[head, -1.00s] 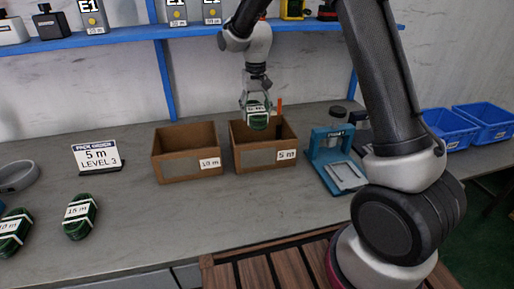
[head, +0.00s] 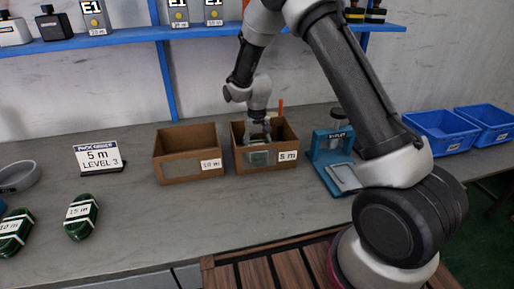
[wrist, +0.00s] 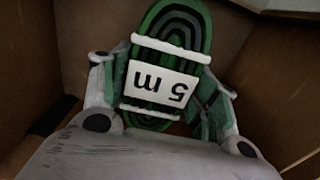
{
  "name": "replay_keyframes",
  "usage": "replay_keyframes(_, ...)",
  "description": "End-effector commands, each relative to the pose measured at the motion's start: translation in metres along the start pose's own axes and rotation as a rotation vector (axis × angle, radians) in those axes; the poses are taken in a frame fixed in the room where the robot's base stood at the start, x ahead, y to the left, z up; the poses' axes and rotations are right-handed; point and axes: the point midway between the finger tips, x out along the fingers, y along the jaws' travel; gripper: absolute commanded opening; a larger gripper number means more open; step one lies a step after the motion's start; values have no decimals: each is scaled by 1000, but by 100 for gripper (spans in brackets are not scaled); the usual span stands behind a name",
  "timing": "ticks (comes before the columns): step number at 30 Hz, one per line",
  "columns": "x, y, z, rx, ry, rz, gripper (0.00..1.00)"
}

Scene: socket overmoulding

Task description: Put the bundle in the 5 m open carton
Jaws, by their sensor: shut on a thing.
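The green bundle (wrist: 172,62) has white bands and a label reading 5 m, upside down in the wrist view. My gripper (wrist: 165,100) is shut on it, with a finger on each side. In the head view my gripper (head: 258,132) reaches down inside the 5 m open carton (head: 283,160). The bundle is mostly hidden there behind the carton's front, which has a window-like panel. Cardboard walls surround the bundle in the wrist view. I cannot tell whether it touches the carton floor.
The 10 m carton (head: 188,172) stands close on the left. A blue device (head: 330,147) is close on the right. Green bundles marked 10 m (head: 14,232) and 15 m (head: 82,217) lie at the left. A sign (head: 98,157) reads 5 m, LEVEL 3. Blue bins (head: 440,130) are far right.

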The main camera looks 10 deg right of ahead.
Motion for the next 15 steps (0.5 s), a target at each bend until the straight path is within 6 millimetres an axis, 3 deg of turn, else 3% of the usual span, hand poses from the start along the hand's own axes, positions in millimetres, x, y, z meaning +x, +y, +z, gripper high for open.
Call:
replay_keyframes(5,2,0,0,0,-1,0,33)
replay_keyframes(6,3,0,0,0,-1,0,62)
replay_keyframes(9,2,0,0,0,0,0,80)
replay_keyframes(15,2,0,0,0,-1,0,82)
